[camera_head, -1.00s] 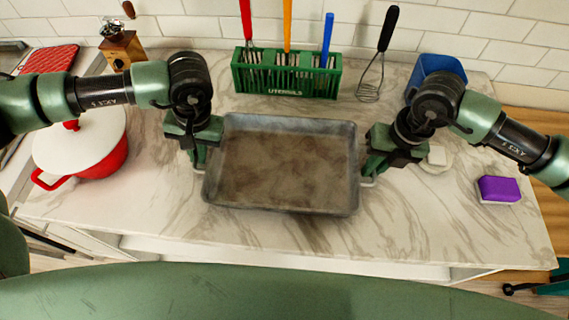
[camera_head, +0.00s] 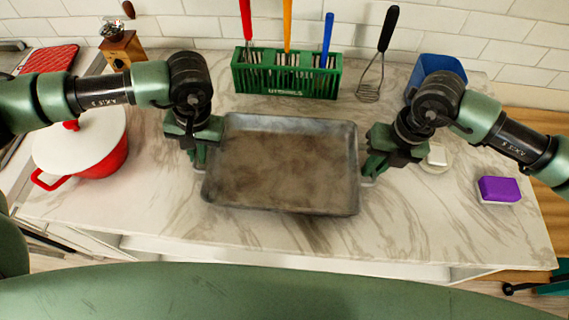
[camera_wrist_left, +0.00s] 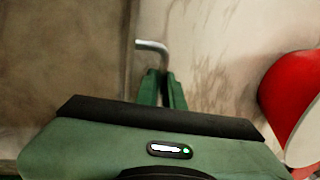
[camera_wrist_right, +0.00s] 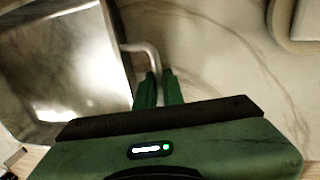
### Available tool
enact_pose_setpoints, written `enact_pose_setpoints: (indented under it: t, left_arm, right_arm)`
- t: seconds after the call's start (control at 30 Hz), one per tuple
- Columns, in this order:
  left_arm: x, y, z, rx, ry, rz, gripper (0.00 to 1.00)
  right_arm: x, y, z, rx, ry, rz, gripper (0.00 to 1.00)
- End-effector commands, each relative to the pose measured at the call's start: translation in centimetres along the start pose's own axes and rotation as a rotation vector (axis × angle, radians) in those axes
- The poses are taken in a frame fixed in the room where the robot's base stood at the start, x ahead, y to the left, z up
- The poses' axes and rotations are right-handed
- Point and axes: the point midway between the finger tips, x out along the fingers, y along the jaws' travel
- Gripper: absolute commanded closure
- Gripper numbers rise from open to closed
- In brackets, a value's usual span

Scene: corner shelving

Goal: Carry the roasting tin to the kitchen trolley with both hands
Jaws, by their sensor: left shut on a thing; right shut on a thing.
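The roasting tin (camera_head: 280,165) is a grey rectangular pan with a brownish, empty inside, at the middle of the marble counter. It looks level; whether it touches the counter I cannot tell. My left gripper (camera_head: 200,164) is at its left end, shut on the metal side handle, which shows in the left wrist view (camera_wrist_left: 152,46). My right gripper (camera_head: 370,172) is at its right end, shut on the other handle, seen in the right wrist view (camera_wrist_right: 142,48). The tin's wall also shows there (camera_wrist_right: 122,55). I cannot make out the kitchen trolley.
A red pot with a white lid (camera_head: 82,140) is at left. A blue container (camera_head: 435,72) and purple sponge (camera_head: 499,189) are at right. The counter's front strip is clear.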

Motion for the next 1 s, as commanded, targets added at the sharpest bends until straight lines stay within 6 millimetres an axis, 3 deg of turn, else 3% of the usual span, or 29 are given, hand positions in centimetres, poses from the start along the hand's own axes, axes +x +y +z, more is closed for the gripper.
enact_pose_setpoints:
  t: [0.67,1.0]
  left_arm:
    - [-0.4,-0.1,-0.1,-0.001,0.001,-0.001,1.0]
    - [-3.5,-0.8,0.0,-0.001,0.001,-0.002,1.0]
  right_arm:
    - [-0.4,0.0,0.1,0.001,-0.002,-0.001,1.0]
    - [-3.5,0.7,0.1,0.001,-0.002,-0.001,1.0]
